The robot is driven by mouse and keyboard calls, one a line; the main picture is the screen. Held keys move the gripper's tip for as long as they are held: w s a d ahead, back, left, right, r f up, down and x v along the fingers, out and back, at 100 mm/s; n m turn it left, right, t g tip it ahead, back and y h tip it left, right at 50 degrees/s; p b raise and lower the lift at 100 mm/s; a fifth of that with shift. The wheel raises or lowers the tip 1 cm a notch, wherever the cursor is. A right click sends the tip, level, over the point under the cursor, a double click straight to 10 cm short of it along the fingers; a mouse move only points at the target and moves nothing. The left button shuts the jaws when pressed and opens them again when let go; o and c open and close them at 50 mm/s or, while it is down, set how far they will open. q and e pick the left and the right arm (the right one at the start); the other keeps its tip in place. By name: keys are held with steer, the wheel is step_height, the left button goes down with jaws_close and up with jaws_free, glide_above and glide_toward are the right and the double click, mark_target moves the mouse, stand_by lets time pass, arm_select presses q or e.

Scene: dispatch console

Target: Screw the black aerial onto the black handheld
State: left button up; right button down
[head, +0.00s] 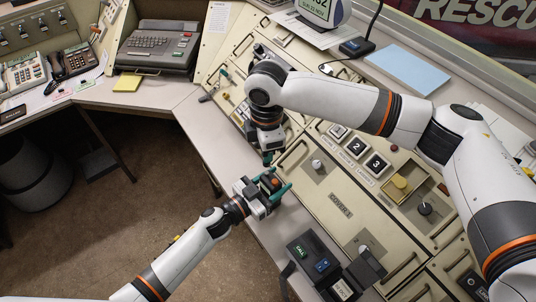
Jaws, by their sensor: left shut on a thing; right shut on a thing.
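My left gripper (275,190) is the lower one, with teal fingertips, above the desk's front edge. It is shut on the black handheld (269,182), a small dark body with an orange spot, mostly covered by the fingers. My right gripper (267,157) points down from above, its tips just over the handheld. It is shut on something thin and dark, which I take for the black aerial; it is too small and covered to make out. I cannot tell whether aerial and handheld touch.
The sloping console panel (325,205) with handles, knobs and numbered keys lies close to the right. A dark box (311,256) with green and blue buttons stands below right. A grey typewriter-like machine (157,46) and telephones stand far left.

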mark_target(271, 190)
steer(key=shift+f, duration=0.75)
steer(key=shift+f, duration=0.1)
steer(key=shift+f, duration=0.8)
steer(key=shift+f, duration=0.55)
